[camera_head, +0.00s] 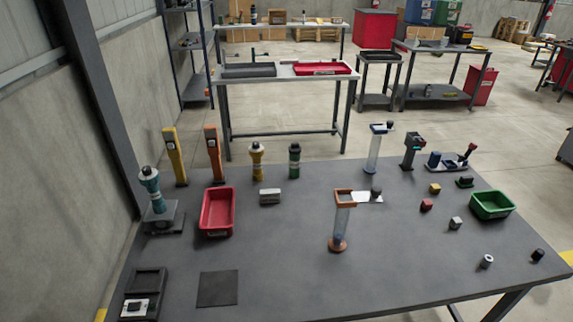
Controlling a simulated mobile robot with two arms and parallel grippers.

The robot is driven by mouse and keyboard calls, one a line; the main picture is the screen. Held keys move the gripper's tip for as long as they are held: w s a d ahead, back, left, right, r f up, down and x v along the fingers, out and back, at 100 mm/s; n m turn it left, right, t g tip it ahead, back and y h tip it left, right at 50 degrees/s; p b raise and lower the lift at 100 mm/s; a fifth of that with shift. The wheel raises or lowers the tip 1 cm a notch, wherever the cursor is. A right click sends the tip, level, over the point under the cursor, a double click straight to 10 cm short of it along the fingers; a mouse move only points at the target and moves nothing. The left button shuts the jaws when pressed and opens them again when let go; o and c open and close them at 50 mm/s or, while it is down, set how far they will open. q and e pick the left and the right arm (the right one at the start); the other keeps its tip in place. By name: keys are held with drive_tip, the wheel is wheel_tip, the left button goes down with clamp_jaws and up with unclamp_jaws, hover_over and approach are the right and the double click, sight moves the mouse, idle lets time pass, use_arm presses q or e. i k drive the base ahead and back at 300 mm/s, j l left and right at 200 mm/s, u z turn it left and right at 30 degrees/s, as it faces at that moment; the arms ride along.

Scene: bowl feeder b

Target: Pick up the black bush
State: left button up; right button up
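A small black cylinder (538,255), which looks like the black bush, lies near the right edge of the grey table (290,275). It appears to rest directly on the table top, with nothing touching it. A similar silver-white cylinder (487,262) stands to its left, a little nearer the front. Neither of my grippers shows in the head view, so I cannot see whether they are open or shut.
A green bin (491,205) stands behind the black cylinder. Small red (427,205), yellow (435,188) and grey (455,223) blocks lie to its left. A clear tube stand (341,220) rises mid-table. A red bin (217,211) stands left. The front middle is clear.

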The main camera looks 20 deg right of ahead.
sight(538, 255)
drive_tip(key=z, duration=2.4)
drive_tip(key=i+l+u, duration=0.1)
drive_tip(key=l, duration=0.25)
drive_tip(key=i+l+u, duration=0.1)
drive_tip(key=i+l, duration=0.2)
drive_tip(key=l, duration=0.1)
